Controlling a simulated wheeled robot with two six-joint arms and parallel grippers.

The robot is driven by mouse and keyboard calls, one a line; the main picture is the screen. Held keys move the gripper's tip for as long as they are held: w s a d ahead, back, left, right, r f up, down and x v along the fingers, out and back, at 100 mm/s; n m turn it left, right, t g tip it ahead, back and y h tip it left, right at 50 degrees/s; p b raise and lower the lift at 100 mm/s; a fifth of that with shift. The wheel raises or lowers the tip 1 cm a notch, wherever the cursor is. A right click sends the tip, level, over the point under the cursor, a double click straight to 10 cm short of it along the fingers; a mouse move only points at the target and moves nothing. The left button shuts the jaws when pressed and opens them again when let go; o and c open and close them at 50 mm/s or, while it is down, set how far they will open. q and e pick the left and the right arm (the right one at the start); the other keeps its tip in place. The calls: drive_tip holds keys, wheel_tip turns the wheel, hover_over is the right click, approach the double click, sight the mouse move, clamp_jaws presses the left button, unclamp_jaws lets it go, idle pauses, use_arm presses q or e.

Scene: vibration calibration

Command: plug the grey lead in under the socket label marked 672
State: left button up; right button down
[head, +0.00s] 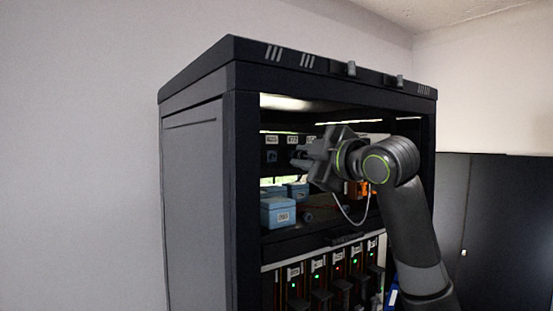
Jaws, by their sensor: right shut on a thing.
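My right gripper (300,160) reaches into the black cabinet from the right. It is shut on the grey lead, whose cable (347,213) hangs in a loop below the gripper. The lead's plug end is hidden by the fingers. The fingertips point left at the dark socket panel (266,167). White labels run along the panel top, among them a left label (272,140) and a middle label (292,140); their numbers are too small to read surely. A socket (272,156) shows under the left label. The fingertips cover the area under the middle one. My left gripper is out of view.
Blue boxes with labels, the front one (278,213) largest, stand on the cabinet shelf below the panel. An orange part (358,188) sits behind my arm. Below the shelf are several modules with green and red lights (315,281). The cabinet's frame post (243,200) bounds the opening at left.

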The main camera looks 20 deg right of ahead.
sight(304, 157)
drive_tip(key=shift+r+m, duration=0.1)
drive_tip(key=shift+m, duration=1.1)
drive_tip(key=shift+m, duration=0.7)
drive_tip(key=c, duration=1.2)
unclamp_jaws()
drive_tip(key=shift+c, duration=0.2)
drive_tip(key=shift+b+v, duration=1)
drive_tip(key=shift+v, duration=1.55)
